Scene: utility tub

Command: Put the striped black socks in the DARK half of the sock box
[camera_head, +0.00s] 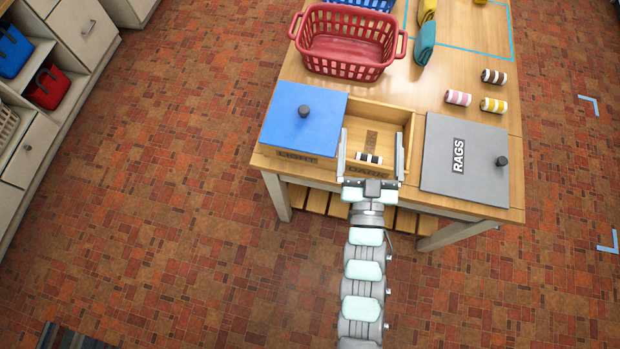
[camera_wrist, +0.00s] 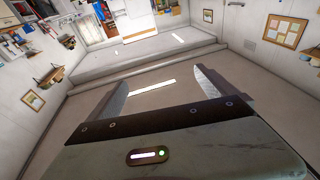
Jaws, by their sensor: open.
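The wooden sock box (camera_head: 384,107) stands near the front of the table. A blue lid (camera_head: 303,120) covers its left part; the right part is open. A black-and-white striped sock roll (camera_head: 369,158) shows near the front of the open part, in the picture between my fingers. My gripper (camera_head: 370,150) is open, its fingers apart on either side of the roll. The wrist view shows the fingers (camera_wrist: 164,85) with nothing between them, facing the room. Another dark-and-white banded roll (camera_head: 494,76) lies on the table at right.
A pink-and-white roll (camera_head: 458,98) and a yellow-and-white roll (camera_head: 493,105) lie near the right edge. A grey lid marked RAGS (camera_head: 466,158) is right of the box. A red basket (camera_head: 347,47) stands behind it, with yellow (camera_head: 427,11) and teal (camera_head: 424,43) cloths beside it.

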